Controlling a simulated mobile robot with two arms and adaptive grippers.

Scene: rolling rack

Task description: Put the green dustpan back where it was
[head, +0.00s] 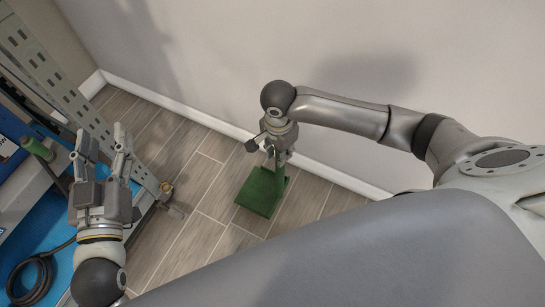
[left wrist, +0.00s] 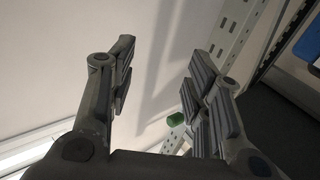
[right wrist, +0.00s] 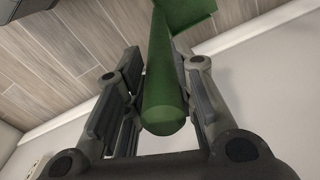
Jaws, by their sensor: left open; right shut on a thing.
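The green dustpan (head: 262,192) hangs below my right gripper (head: 276,148) in the head view, with its flat pan over the wood floor. In the right wrist view its thick round handle (right wrist: 165,90) lies between the fingers of my right gripper, which is shut on it. The pan is partly cut off at the top of that view. My left gripper (head: 104,145) is open and empty beside the rolling rack (head: 58,82). Its spread fingers also show in the left wrist view (left wrist: 160,65).
A green cylindrical handle (head: 38,150) sticks out at the rack's edge. A coiled black cable (head: 32,280) lies on a blue rack surface (head: 62,205). A caster (head: 170,203) sits at the rack's foot. Bare floor (head: 195,185) separates rack and dustpan; a wall (head: 230,50) stands behind.

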